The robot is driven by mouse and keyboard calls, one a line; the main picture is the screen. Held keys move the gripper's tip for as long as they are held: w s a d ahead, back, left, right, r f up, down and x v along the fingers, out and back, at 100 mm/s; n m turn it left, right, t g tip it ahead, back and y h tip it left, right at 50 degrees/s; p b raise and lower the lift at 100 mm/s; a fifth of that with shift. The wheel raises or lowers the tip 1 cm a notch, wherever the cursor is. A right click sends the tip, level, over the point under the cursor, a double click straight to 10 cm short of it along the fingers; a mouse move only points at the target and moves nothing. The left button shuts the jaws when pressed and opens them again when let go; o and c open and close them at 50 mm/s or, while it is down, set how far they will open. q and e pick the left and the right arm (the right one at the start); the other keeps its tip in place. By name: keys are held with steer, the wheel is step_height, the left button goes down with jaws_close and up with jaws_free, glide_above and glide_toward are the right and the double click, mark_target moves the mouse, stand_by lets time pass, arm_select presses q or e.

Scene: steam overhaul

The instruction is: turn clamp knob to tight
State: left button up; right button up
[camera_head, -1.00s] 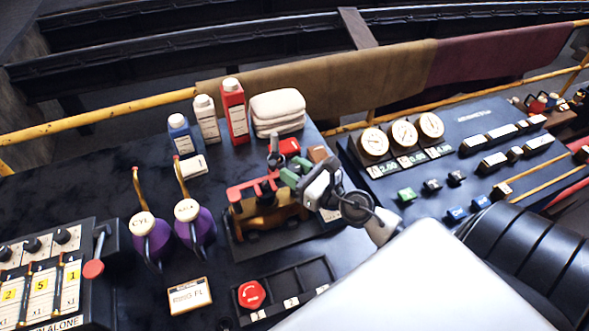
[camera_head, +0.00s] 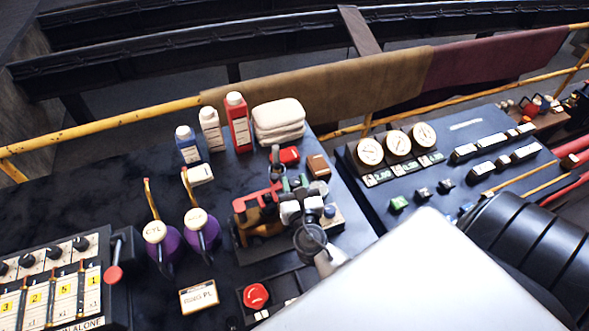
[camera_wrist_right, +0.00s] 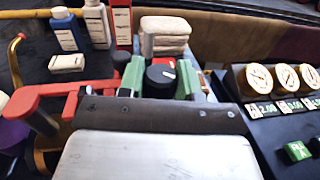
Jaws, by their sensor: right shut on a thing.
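The clamp knob (camera_wrist_right: 162,76) is round and black with a pale mark on top. In the right wrist view it sits between the two green fingers of my right gripper (camera_wrist_right: 159,82), which are shut on it. In the head view my right gripper (camera_head: 294,185) is at the right end of the red-and-brown fixture (camera_head: 258,212), and the knob is mostly hidden there. The fixture's red frame (camera_wrist_right: 60,92) shows at the left of the wrist view. My left gripper is not in view.
Blue, white and red bottles (camera_head: 238,122) and folded white cloths (camera_head: 278,120) stand behind. Purple oil cans (camera_head: 201,230) stand to the left. A gauge panel (camera_head: 465,125) lies to the right. A tray with a red button (camera_head: 255,295) is in front.

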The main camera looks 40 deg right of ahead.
steer(key=shift+m+g+h, duration=0.4)
steer(key=shift+m+h, duration=0.3)
steer(key=shift+h, duration=0.4)
steer(key=o, duration=0.9)
